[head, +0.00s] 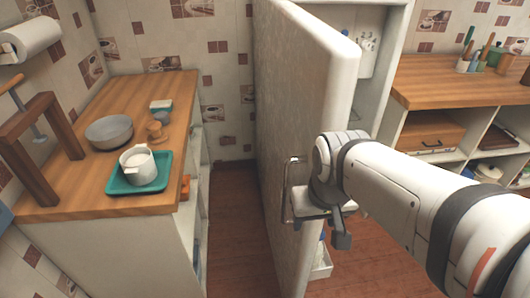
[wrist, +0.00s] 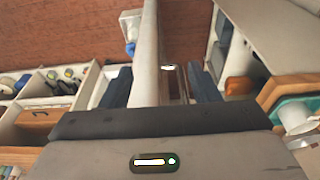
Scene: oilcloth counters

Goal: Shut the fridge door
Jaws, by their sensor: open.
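The fridge door (head: 300,110) stands wide open, its pale edge toward me, in the middle of the head view. The fridge interior (head: 385,25) shows behind it at the right. A metal bar handle (head: 286,190) is on the door's left face, low down. My gripper (head: 328,214) is at the door's free edge beside the handle. In the wrist view the door (wrist: 150,50) runs between the two dark, spread fingers of my gripper (wrist: 162,85), with the handle (wrist: 170,68) also between them. The gripper is open; I cannot tell whether a finger touches the door.
A wooden counter (head: 95,205) at the left bears a teal tray (head: 160,183) with a white pot (head: 138,163), and a grey bowl (head: 110,130). Another counter (head: 450,80) with open shelves stands at the right. A strip of brown floor (head: 235,220) lies clear left of the door.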

